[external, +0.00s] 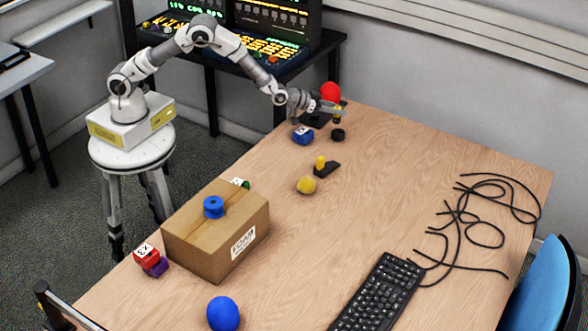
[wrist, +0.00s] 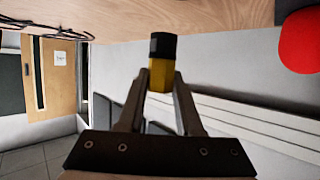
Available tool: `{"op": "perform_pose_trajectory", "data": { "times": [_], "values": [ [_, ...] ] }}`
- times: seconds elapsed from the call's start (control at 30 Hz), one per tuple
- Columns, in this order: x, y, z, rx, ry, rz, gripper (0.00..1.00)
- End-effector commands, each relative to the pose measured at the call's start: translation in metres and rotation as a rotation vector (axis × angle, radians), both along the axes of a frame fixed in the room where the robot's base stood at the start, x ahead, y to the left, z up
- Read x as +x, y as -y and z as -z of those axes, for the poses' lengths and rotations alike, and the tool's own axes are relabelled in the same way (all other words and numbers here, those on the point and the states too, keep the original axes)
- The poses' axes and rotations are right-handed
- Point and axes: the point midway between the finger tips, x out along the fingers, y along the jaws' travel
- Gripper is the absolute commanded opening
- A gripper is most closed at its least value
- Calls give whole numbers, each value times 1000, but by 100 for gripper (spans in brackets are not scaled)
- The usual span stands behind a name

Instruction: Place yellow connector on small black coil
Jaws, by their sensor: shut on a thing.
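My gripper (external: 337,109) is at the far end of the table, beside the red ball. It is shut on the yellow connector, which has a dark end. In the wrist view the yellow connector (wrist: 162,75) sits between the two fingertips (wrist: 161,88), its dark end pointing away from the gripper. The small black coil (external: 338,135) lies on the table just below the gripper in the external view. The connector appears apart from the coil, above it. The coil cannot be made out in the wrist view.
A yellow piece on a black base (external: 321,162), a yellow ball (external: 306,185) and a cardboard box (external: 200,249) are nearer. A keyboard (external: 378,295) and loose cable (external: 457,225) lie right.

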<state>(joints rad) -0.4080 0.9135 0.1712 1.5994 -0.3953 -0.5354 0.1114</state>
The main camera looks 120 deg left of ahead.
Motion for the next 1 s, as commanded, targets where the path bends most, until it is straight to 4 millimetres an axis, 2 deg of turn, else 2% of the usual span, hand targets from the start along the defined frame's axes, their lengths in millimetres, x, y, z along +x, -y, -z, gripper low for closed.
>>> {"op": "perform_pose_trajectory", "data": {
  "times": [0.03, 0.17, 0.3, 0.53, 0.97, 1.0],
  "values": [
    [-1, -9, 6, 0, 0, -1, 0],
    [-1, -19, 12, 0, -1, 0, 0],
    [-1, -20, 19, 0, 0, 2, 0],
    [-1, -21, 51, 0, -1, 1, 0],
    [-1, -20, 57, 1, 1, 2, 0],
    [-1, -20, 55, 0, 0, 2, 42]
  ]
}}
